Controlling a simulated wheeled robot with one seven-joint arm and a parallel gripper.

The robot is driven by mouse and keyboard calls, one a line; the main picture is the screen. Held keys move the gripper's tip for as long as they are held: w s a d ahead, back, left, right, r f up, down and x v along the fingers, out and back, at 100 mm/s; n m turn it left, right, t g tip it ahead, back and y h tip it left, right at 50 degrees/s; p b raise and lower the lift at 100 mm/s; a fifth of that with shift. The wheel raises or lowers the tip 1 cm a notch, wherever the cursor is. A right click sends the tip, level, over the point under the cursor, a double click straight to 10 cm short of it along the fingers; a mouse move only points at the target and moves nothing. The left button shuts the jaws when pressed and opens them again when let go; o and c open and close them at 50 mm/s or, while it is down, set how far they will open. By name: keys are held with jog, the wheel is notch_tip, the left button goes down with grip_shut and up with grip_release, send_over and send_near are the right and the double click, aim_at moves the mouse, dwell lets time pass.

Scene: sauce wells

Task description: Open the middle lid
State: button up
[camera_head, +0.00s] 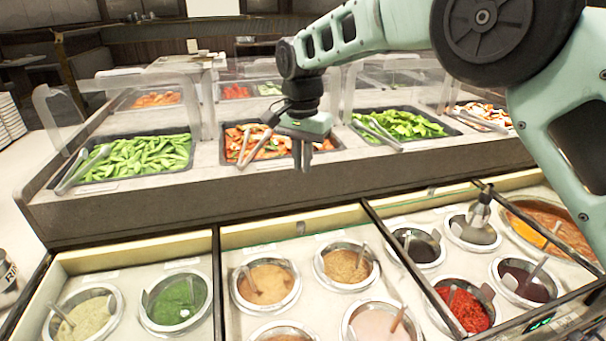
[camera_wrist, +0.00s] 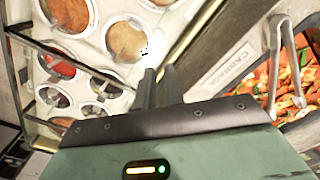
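The middle section of sauce wells (camera_head: 312,290) lies between two dark bars, with several metal-rimmed wells of tan and pinkish sauce. A thin greenish, glass-like edge (camera_head: 290,240) runs along its back; the middle lid seems clear, and I cannot tell its angle. My gripper (camera_head: 303,168) points down behind and above this section, in front of the carrot tray and apart from the wells. In the wrist view its two fingers (camera_wrist: 158,75) show a narrow gap with nothing between them.
Food trays with tongs stand behind: green pods (camera_head: 150,158), carrots (camera_head: 258,140) and green leaves (camera_head: 405,125), under clear guards. A left well section (camera_head: 130,270) and a right section (camera_head: 470,225) with a dark frame flank the middle. My arm comes in from upper right.

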jog(key=w+d+f+n+t, duration=0.1)
jog(key=d+n, duration=0.1)
jog(key=d+f+n+t, duration=0.1)
jog(key=d+f, duration=0.1)
jog(key=w+d+f+n+t, duration=0.1)
jog(key=d+n, duration=0.1)
jog(key=d, duration=0.1)
jog(key=shift+w+f+n+h, duration=0.3)
jog(key=shift+w+f, duration=0.05)
jog(key=shift+f, duration=0.05)
grip_shut()
jog(key=s+f+n+t+y, duration=0.1)
jog(key=s+f+n+y, duration=0.2)
jog(key=s+n, duration=0.55)
jog(key=s+f+n+y, duration=0.3)
jog(key=s+n+y, duration=0.15)
jog(key=n, duration=0.65)
jog(key=w+a+f, duration=0.5)
jog(key=w+f, duration=0.1)
jog(key=f, duration=0.2)
jog(key=shift+w+h+p, duration=0.25)
jog(key=shift+h+p, duration=0.05)
jog(key=shift+h, duration=0.15)
jog(key=shift+n, duration=0.25)
